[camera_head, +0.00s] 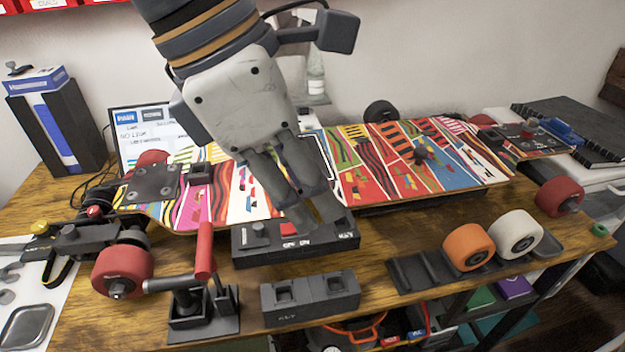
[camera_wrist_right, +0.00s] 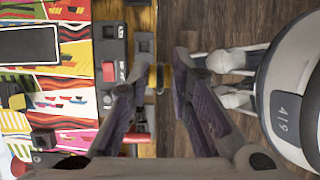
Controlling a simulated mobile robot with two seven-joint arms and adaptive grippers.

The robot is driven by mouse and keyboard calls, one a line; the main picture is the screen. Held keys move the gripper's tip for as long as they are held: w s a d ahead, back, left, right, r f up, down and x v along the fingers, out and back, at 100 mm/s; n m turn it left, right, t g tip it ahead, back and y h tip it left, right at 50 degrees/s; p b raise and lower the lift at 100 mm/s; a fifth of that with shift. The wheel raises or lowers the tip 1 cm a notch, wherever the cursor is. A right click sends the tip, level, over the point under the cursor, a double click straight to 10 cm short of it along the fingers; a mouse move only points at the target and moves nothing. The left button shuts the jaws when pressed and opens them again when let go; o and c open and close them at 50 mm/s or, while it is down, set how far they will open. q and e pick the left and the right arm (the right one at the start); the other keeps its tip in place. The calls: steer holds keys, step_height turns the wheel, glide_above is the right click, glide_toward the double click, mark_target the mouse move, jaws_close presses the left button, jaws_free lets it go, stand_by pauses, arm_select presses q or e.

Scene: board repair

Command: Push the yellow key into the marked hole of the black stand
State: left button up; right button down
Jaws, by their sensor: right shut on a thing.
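My right gripper (camera_head: 322,218) comes down from the top in the head view, its fingers pointing down and right. It also shows in the right wrist view (camera_wrist_right: 155,78), shut on the yellow key (camera_wrist_right: 153,77). Only a small part of the key shows there, between the fingertips. I cannot see it in the head view. The black stand (camera_head: 311,304) sits near the table's front edge and has two square sockets. In the wrist view one socket of the stand (camera_wrist_right: 145,60) shows beside the fingertips. I cannot tell which hole is marked. My left gripper is not in view.
A red-handled tool (camera_head: 204,250) is left of the stand. A rack with orange (camera_head: 469,247) and white (camera_head: 515,234) wheels is on the right.

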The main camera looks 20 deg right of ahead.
steer(key=w, duration=0.1)
steer(key=w+a, duration=0.1)
steer(key=w, duration=0.1)
steer(key=w+a, duration=0.1)
steer(key=shift+w+a, duration=0.2)
steer(key=shift+w, duration=0.05)
steer(key=shift+f, duration=0.1)
steer(key=shift+f+b, duration=0.3)
steer(key=shift+f, duration=7.7)
steer(key=shift+f+p, duration=0.3)
steer(key=shift+f, duration=1.35)
steer(key=c, duration=1.4)
jaws_free()
